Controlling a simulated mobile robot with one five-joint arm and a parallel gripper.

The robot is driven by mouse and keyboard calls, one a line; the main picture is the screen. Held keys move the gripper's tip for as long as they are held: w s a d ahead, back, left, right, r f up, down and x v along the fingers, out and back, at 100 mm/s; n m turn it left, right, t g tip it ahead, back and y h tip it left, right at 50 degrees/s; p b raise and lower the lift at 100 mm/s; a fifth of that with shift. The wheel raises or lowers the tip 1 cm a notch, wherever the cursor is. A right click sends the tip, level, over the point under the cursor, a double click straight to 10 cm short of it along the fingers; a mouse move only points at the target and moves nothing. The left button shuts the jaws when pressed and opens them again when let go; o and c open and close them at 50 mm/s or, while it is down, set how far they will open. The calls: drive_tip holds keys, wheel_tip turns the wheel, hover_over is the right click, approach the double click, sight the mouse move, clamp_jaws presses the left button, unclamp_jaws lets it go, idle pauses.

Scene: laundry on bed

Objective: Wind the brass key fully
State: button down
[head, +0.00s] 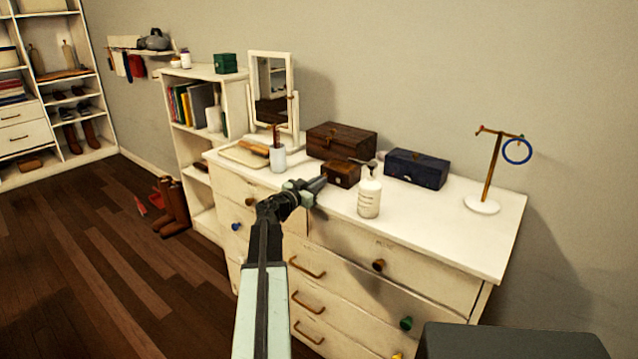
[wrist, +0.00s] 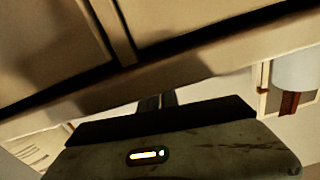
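I cannot make out a brass key in either view. A small brown wooden box (head: 341,174) sits on the white dresser top (head: 440,214), and its lower left is partly behind my gripper. My gripper (head: 318,184) is in front of this box, near the dresser's front edge. In the head view its tip overlaps the box, but I cannot tell whether they touch. In the wrist view the two dark fingers (wrist: 158,101) lie close together with nothing visible held between them.
A white pump bottle (head: 369,194) stands right of the small box. A larger brown chest (head: 341,139) and a dark blue box (head: 416,169) are behind. A white cup (head: 278,160) stands left. A ring stand (head: 483,204) is at right, with bare top before it.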

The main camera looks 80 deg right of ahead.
drive_tip(key=m, duration=0.7)
drive_tip(key=shift+w, duration=0.1)
drive_tip(key=m, duration=0.3)
drive_tip(key=shift+d+r+m, duration=0.1)
drive_tip(key=shift+m, duration=0.3)
drive_tip(key=shift+w+m, duration=0.1)
drive_tip(key=shift+m, duration=2)
drive_tip(key=c, duration=1.6)
unclamp_jaws()
